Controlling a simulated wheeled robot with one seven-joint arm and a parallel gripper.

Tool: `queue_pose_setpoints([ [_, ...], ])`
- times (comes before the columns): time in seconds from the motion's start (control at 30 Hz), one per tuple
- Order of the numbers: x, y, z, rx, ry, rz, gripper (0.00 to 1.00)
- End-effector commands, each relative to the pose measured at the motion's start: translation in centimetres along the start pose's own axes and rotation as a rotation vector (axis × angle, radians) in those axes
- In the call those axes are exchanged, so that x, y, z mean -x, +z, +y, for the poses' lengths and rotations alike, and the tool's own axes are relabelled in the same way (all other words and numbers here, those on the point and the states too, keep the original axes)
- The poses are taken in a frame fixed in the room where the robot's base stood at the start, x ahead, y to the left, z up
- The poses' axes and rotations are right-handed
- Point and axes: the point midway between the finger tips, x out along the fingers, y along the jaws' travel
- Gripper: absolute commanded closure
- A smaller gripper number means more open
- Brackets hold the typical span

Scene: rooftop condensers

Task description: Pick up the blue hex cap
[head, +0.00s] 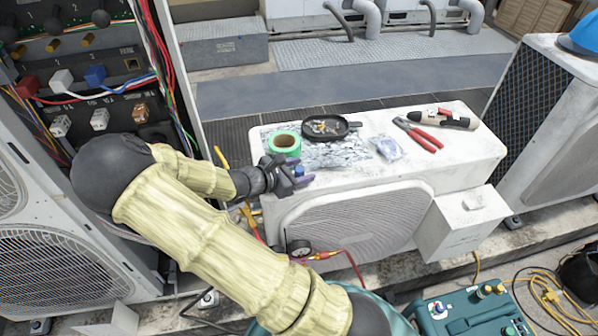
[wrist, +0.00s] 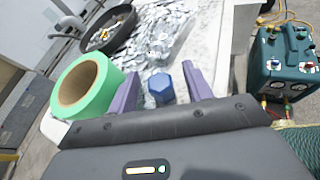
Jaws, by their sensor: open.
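The blue hex cap (wrist: 161,86) stands near the edge of the white condenser's top (wrist: 215,45). In the wrist view it shows between the two purple fingers of my gripper (wrist: 159,75), with a gap on each side. My gripper is open and holds nothing. In the head view my gripper (head: 294,174) is at the left front corner of the condenser top (head: 440,165), and a small blue bit of the cap (head: 299,171) shows among the fingers. The cap's lower part is hidden in the wrist view.
A green tape roll (head: 284,144) stands close by, left of the cap in the wrist view (wrist: 86,85). Crumpled foil (head: 340,154), a black dish (head: 328,127), a small plastic bag (head: 387,147), red pliers (head: 420,134) and a beige-black tool (head: 443,118) lie on the condenser top. An open electrical panel (head: 95,95) is at left.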

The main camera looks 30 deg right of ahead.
Motion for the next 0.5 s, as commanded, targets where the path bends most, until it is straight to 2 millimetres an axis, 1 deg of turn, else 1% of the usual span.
queue_pose_setpoints([
  [0.4, 0.11, -0.01, 0.05, 0.000, 0.002, 0.000, 0.50],
  [0.43, 0.13, -0.02, 0.05, 0.000, 0.002, 0.000, 0.54],
  [0.5, 0.16, -0.03, 0.07, 0.001, 0.003, 0.001, 0.68],
])
